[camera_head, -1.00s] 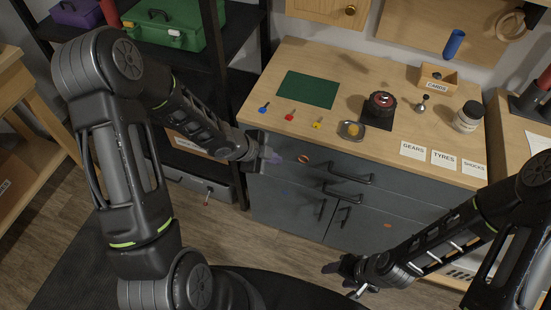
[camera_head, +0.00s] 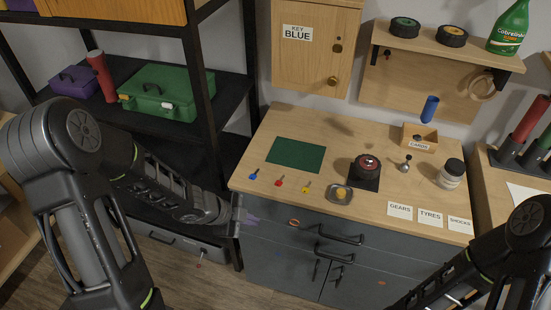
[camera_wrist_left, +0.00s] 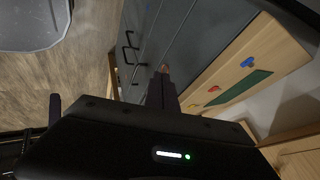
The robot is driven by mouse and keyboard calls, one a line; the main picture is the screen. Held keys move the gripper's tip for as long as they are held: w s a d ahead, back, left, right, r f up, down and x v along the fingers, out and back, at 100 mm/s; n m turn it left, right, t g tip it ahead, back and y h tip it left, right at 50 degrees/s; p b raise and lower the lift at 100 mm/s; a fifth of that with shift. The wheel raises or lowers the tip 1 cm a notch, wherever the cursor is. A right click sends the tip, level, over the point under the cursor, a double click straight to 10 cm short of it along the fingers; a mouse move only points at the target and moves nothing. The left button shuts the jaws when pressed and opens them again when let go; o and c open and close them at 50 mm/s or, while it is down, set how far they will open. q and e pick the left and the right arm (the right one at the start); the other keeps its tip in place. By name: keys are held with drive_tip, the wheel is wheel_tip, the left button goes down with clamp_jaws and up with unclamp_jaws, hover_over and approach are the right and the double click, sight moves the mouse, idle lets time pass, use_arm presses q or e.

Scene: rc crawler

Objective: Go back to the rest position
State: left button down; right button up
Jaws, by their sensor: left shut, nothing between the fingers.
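My left gripper (camera_head: 246,215) is in front of the workbench's left front corner, just below the top's edge. It is shut and holds nothing. In the left wrist view its fingers (camera_wrist_left: 163,80) point along the grey drawer fronts. My right arm comes in at the lower right, but its gripper is outside the frame. The workbench (camera_head: 340,122) carries a green mat (camera_head: 295,155), blue (camera_head: 253,175), red (camera_head: 279,181) and yellow (camera_head: 305,188) keys, and a small metal tray (camera_head: 340,193).
A black shelf (camera_head: 205,75) with a green toolbox (camera_head: 158,90) stands at the left, close to my left arm. A wooden cabinet (camera_head: 312,70) marked KEY BLUE hangs behind the bench. A CARDS box (camera_head: 420,137) and a jar (camera_head: 452,173) stand at the right.

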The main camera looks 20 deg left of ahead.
use_arm(q)
drive_tip(key=s+d+f+n+g+b, duration=0.2)
drive_tip(key=s+d+f+n+g, duration=0.3)
drive_tip(key=s+d+f+n, duration=1)
drive_tip(key=s+f+n, duration=0.2)
drive_tip(key=s+n, duration=0.1)
drive_tip(key=shift+s+f+n+y, duration=0.15)
drive_tip(key=shift+s+n+y, duration=0.15)
drive_tip(key=shift+s, duration=0.1)
